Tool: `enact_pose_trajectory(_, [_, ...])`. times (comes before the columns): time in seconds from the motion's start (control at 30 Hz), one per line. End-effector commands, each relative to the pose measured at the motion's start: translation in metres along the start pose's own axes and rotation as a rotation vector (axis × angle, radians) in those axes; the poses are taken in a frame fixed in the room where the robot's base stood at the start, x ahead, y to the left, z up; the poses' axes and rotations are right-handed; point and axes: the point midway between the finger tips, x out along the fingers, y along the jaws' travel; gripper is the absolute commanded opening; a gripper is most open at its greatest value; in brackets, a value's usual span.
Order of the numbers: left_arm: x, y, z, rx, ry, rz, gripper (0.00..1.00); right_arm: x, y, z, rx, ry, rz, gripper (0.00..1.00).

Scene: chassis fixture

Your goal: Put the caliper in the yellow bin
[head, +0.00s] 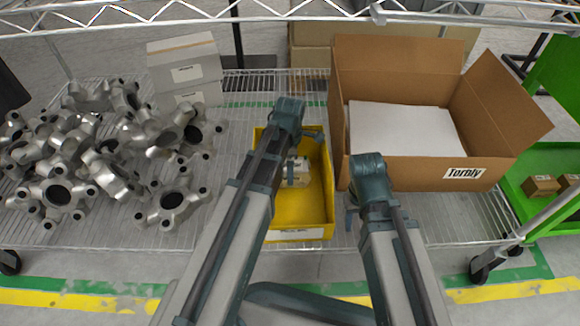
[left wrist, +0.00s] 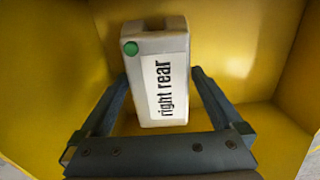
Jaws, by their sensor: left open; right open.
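The caliper is a pale block (left wrist: 158,45) with a green dot and a "right rear" label. It is inside the yellow bin (head: 310,218), and part of it shows in the head view (head: 302,165). The bin's yellow walls surround it in the left wrist view (left wrist: 245,50). My left gripper (head: 293,172) reaches down into the bin. Its fingers are open, one on each side of the block; whether they touch it I cannot tell. My right gripper (head: 352,212) is open and empty, pointing down just right of the bin and in front of the cardboard box.
The bin stands on a wire shelf (head: 250,100). Several metal castings (head: 172,200) are heaped at the left. Grey boxes (head: 184,62) stand behind. An open cardboard box (head: 420,172) is at the right, beside a green rack (head: 550,155). Bare shelf shows left of the bin.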

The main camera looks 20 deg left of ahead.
Motion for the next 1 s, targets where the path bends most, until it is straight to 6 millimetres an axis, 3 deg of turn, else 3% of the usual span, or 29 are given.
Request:
enact_pose_trajectory(0.03, [-0.014,0.0,0.0,0.0,0.0,0.0,1.0,-0.013,0.001,0.001,0.0,-0.001,0.0,0.5])
enact_pose_trajectory(0.53, [-0.089,0.0,0.0,0.0,0.0,0.0,1.0,-0.088,0.009,0.005,-0.013,-0.002,0.0,0.5])
enact_pose_trajectory(0.7, [-0.101,0.0,0.0,0.0,0.0,0.0,1.0,-0.1,0.01,0.006,-0.016,-0.002,0.0,0.5])
enact_pose_trajectory(1.0, [-0.1,0.0,0.0,0.0,0.0,0.0,1.0,-0.1,0.01,0.006,-0.017,-0.002,0.0,0.5])
